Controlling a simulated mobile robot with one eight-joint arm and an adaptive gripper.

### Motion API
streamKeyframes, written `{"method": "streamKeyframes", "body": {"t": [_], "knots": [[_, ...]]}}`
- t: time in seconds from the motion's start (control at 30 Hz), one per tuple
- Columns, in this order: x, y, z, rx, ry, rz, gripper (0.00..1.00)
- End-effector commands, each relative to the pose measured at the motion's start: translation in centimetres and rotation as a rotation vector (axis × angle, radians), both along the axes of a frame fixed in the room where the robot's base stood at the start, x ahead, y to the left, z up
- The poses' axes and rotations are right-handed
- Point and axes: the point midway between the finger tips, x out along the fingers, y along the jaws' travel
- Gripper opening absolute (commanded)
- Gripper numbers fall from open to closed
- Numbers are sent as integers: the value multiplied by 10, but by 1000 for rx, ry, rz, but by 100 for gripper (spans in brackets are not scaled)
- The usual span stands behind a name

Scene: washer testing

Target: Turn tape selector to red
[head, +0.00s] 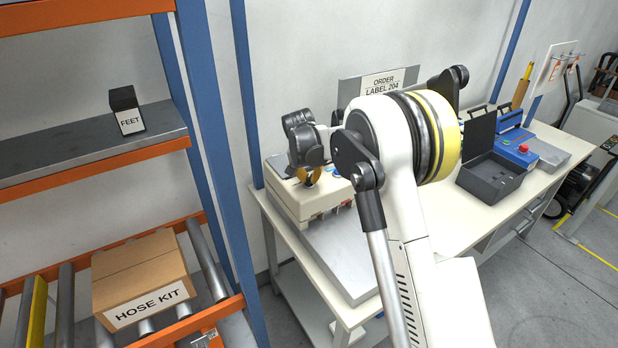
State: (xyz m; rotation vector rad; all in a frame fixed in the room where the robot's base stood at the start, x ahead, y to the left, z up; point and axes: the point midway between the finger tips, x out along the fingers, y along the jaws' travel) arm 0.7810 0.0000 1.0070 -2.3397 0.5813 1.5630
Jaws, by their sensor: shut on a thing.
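The tape selector (312,178) shows as a small orange-yellow piece on top of a cream control box (298,202). My gripper (308,172) is above the box, pointing down, and is shut on the selector. The fingers and the arm hide most of the selector, so its pointer and the red mark cannot be made out. A blue button (335,172) shows on the box just right of the gripper.
My arm crosses the bench's middle. Dark open case (492,180) and blue machine (514,148) stand further right. Shelf racks with a hose kit carton (142,270) stand left.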

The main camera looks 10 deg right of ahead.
Motion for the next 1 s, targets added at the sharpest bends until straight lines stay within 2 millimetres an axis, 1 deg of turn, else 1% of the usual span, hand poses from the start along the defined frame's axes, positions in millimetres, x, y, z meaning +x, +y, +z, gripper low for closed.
{"method": "streamKeyframes", "body": {"t": [0.07, 0.1, 0.17, 0.47, 0.57, 0.67, 0.9, 1.0], "knots": [[-1, 0, -1, 1, 2, 0, 0], [-1, 0, -1, 1, 2, 0, 16], [0, 0, -1, 0, 1, 0, 33], [0, 0, 1, 0, 1, 0, 33], [-3, 2, 8, 0, 0, 1, 33], [-9, 5, 22, 0, 0, 1, 33], [-27, 14, 72, 0, 1, 1, 33], [-33, 17, 90, 1, 1, 1, 33]]}}
